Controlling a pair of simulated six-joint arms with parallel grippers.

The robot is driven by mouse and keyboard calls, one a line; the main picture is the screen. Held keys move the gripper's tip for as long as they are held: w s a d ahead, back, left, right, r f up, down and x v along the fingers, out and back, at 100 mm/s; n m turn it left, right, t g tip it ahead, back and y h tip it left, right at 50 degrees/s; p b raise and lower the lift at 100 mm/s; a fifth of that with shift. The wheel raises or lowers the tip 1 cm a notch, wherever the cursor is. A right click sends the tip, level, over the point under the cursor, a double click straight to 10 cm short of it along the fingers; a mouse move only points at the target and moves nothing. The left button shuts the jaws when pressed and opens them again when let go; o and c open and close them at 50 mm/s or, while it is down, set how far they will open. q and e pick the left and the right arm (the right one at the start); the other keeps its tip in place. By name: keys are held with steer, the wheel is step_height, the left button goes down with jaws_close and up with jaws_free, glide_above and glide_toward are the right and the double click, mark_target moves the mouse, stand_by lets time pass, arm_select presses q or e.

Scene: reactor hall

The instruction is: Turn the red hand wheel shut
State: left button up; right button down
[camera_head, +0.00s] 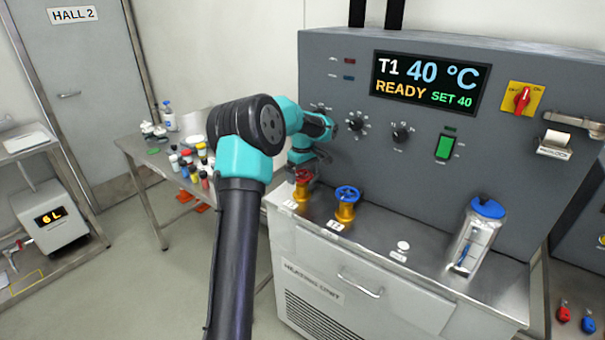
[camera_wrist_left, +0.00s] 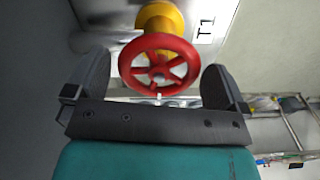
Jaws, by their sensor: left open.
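The red hand wheel (camera_head: 303,176) sits on a yellow valve body at the left of the steel counter, partly hidden behind my left arm. In the left wrist view the red hand wheel (camera_wrist_left: 158,64) lies between the two fingers, near their tips. My left gripper (camera_wrist_left: 158,85) is open, with a visible gap between the wheel rim and each finger. In the head view the left gripper (camera_head: 302,165) is just above and behind the wheel, mostly hidden by my arm. My right gripper is in neither view.
A blue hand wheel (camera_head: 347,194) stands close to the right of the red one. A blue-capped clear container (camera_head: 478,237) stands farther right on the counter. The control panel (camera_head: 430,85) rises behind, reading 40 °C and READY. A side table (camera_head: 140,150) with several bottles stands left.

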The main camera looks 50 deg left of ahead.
arm_select(q)
steer(key=c, duration=0.7)
steer(key=shift+c, duration=0.2)
